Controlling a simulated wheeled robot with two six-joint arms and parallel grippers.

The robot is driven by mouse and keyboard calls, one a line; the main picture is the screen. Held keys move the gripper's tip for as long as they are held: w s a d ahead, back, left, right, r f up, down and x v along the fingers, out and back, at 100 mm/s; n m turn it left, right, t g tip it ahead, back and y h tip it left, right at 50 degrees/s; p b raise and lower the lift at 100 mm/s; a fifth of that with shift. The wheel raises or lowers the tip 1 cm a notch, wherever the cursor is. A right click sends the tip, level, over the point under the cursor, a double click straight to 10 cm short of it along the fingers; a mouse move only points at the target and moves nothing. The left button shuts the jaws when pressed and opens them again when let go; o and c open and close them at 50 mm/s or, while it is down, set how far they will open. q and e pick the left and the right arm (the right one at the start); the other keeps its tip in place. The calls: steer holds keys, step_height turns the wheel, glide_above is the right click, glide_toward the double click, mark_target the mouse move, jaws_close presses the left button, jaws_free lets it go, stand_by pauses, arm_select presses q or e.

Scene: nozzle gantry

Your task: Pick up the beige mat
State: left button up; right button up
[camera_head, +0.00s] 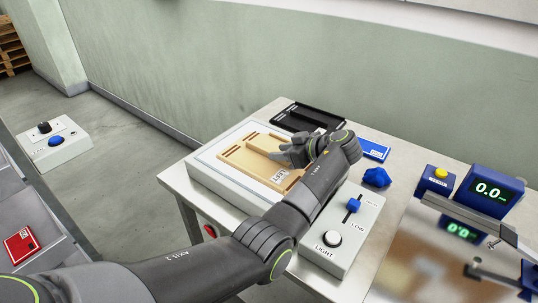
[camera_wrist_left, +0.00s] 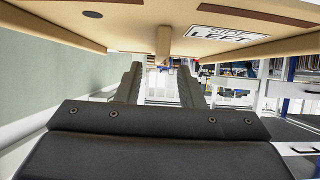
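The beige mat (camera_head: 236,155) lies flat on a white raised box on the table in the head view. It has a raised ridge (camera_head: 262,143) and a white label. My left gripper (camera_head: 285,156) is over the mat's right part, close to the ridge. In the left wrist view the mat (camera_wrist_left: 100,18) fills the top, with its label and the ridge (camera_wrist_left: 163,45) ahead, in line with the gap between my fingers (camera_wrist_left: 160,85). The fingers are apart and nothing shows between them. Whether they touch the mat is unclear. My right gripper is not in view.
A black tray (camera_head: 306,117) lies behind the mat. A blue card (camera_head: 374,150) and blue lump (camera_head: 376,177) lie to the right. A light control box (camera_head: 334,238) stands at the front right. Blue displays (camera_head: 491,190) and metal parts are farther right.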

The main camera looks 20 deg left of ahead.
mark_target(269, 151)
arm_select(q)
steer(key=p+x, duration=0.1)
steer(key=x, duration=0.3)
steer(key=shift+r, duration=0.2)
jaws_close()
steer(key=shift+r, duration=0.1)
